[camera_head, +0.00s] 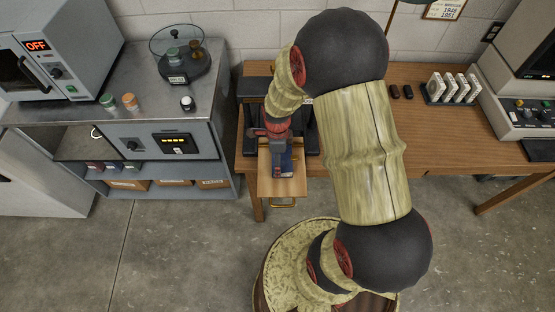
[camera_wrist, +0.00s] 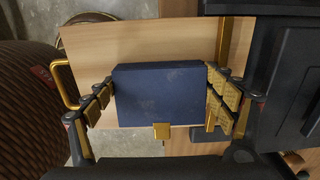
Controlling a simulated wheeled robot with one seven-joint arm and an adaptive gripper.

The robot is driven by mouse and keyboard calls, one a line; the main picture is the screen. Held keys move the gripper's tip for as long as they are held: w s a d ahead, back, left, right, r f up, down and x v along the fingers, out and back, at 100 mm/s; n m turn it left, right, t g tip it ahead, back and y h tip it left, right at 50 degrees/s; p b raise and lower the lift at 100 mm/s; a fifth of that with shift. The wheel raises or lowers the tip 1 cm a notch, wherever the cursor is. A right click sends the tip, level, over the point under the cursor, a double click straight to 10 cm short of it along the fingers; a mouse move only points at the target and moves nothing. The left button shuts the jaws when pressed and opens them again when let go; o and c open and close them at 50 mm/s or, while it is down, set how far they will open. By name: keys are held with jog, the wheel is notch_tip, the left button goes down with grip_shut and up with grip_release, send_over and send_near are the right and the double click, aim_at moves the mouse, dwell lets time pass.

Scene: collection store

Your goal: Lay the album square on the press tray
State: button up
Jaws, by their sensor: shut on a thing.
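The album is a dark blue block (camera_wrist: 165,92) in the middle of the wrist view. It shows only as a small blue patch (camera_head: 288,165) in the head view, mostly under my gripper (camera_head: 281,150). My gripper (camera_wrist: 161,82) is shut on the album, with gold-padded fingers at its left and right sides. The press tray is a pale wooden board (camera_wrist: 88,48) under the album, and it also shows in the head view (camera_head: 268,187). The album's edges run roughly along the tray's edges. I cannot tell whether the album touches the tray.
A gold handle (camera_wrist: 62,88) is on the tray's left side, and a gold upright piece (camera_wrist: 223,42) is at its right. The black press (camera_wrist: 285,75) stands close on the right. A wooden table (camera_head: 440,120) extends right; a grey cabinet (camera_head: 200,135) stands left.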

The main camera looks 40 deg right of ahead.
jog(key=shift+f, duration=0.1)
jog(key=o, duration=1.3)
jog(key=shift+c, duration=0.2)
jog(key=a+r+n+t+p, duration=0.1)
jog(key=a+r+n, duration=0.15)
jog(key=r, duration=0.75)
jog(key=a+r+n+p, duration=0.1)
jog(key=r+n+p, duration=0.15)
jog(key=r, duration=0.85)
jog(key=s+a+r+n+t, duration=0.2)
jog(key=s+a+r+n, duration=0.2)
jog(key=s+r+n, duration=0.2)
jog(key=s+a+r+n+t, duration=0.2)
jog(key=s+a+r+n, duration=0.2)
jog(key=r+n, duration=0.6)
jog(key=s+n, duration=0.2)
jog(key=n, duration=0.1)
jog(key=shift+s+a+r+n+t+b, duration=0.15)
jog(key=shift+a+r+n+t+b, duration=0.15)
jog(key=shift+r+n+b, duration=0.1)
